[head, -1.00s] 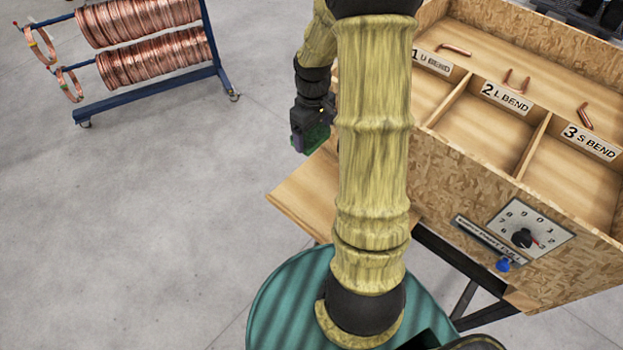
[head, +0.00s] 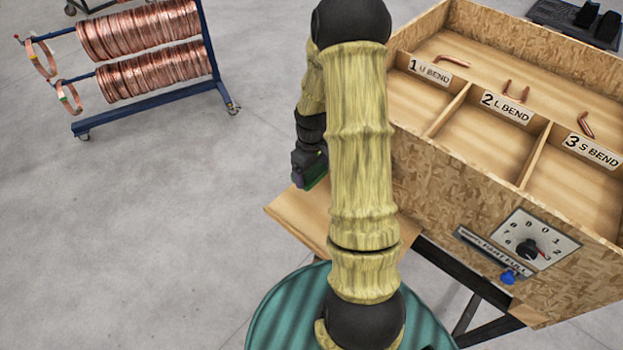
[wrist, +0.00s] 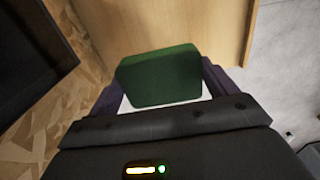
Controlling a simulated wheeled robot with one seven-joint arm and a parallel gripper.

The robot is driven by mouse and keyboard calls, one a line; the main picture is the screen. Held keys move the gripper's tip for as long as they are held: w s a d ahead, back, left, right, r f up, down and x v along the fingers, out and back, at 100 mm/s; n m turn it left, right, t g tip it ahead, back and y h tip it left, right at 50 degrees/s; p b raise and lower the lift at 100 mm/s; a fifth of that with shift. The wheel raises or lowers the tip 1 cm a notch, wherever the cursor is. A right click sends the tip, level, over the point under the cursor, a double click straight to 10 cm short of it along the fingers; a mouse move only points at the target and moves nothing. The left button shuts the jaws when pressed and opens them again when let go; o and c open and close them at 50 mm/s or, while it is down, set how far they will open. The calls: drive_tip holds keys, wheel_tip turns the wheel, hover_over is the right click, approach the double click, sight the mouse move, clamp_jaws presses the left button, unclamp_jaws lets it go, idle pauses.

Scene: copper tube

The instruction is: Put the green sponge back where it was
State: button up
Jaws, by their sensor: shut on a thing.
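The green sponge (wrist: 160,77) is a dark green block between the fingers of my gripper (wrist: 163,88) in the wrist view. My gripper is shut on it. In the head view the sponge (head: 316,178) is a small green patch at the lower end of my gripper (head: 312,172), at the far left corner of the light wooden shelf (head: 297,215). My arm covers part of that shelf. Whether the sponge touches the wood cannot be told.
A chipboard box (head: 440,160) with compartments labelled U, L and S bend stands right of my arm, with copper pieces behind the labels. Its front has a dial (head: 532,248) and blue knob (head: 508,277). A rack of copper coils (head: 150,70) stands far left. Open floor lies between.

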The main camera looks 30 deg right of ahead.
sight(311, 180)
drive_tip(key=shift+f, duration=0.4)
wheel_tip(311, 180, down, 4)
drive_tip(key=shift+w+f+p, duration=0.1)
drive_tip(key=shift+p, duration=0.45)
drive_tip(key=shift+s, duration=0.2)
drive_tip(key=shift+f, duration=0.15)
drive_tip(key=o, duration=0.9)
drive_tip(key=shift+w+a, duration=0.1)
drive_tip(key=shift+w, duration=0.05)
